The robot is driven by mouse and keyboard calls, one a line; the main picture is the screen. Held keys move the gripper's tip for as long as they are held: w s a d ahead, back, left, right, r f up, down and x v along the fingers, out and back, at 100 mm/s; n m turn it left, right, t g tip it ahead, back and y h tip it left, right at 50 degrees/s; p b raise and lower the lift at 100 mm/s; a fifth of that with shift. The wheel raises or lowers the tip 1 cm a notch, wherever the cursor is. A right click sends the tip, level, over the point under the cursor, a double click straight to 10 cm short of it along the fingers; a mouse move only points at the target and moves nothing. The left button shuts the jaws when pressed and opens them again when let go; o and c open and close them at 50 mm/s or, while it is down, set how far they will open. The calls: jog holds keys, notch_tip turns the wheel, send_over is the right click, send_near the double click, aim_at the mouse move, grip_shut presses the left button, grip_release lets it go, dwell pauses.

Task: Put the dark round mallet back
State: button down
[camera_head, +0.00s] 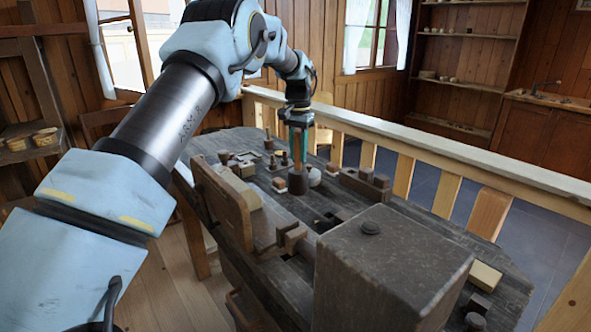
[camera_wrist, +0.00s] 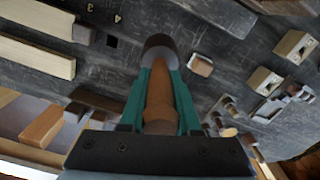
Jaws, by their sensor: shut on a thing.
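My gripper (camera_head: 298,160) points down over the dark workbench (camera_head: 330,222), and its teal fingers are shut on the mallet's handle. The dark round mallet (camera_head: 298,184) hangs head down below the fingers, at or just above the bench top; I cannot tell whether it touches. In the wrist view, the mallet's brown turned handle (camera_wrist: 158,98) lies between the fingers of my gripper (camera_wrist: 160,72). The dark head shows beyond the fingertips. A pale rounded thing (camera_head: 315,178) stands close to the right of the mallet in the head view. The mallet's resting place is not clear to me.
A large dark block (camera_head: 390,265) fills the bench's near right. An upright wooden board (camera_head: 222,205) stands along its left edge. Wooden blocks (camera_head: 366,184) lie right of the mallet and small turned pieces (camera_head: 270,143) behind it. A railing (camera_head: 430,150) runs behind the bench.

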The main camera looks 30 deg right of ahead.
aim_at(299, 132)
jog(key=shift+f+p, duration=0.6)
jog(key=shift+f, duration=1.75)
jog(key=c, duration=0.6)
grip_release()
notch_tip(299, 132, up, 12)
jog(key=b, duration=0.2)
jog(key=shift+b, duration=0.3)
jog(key=shift+s, duration=0.1)
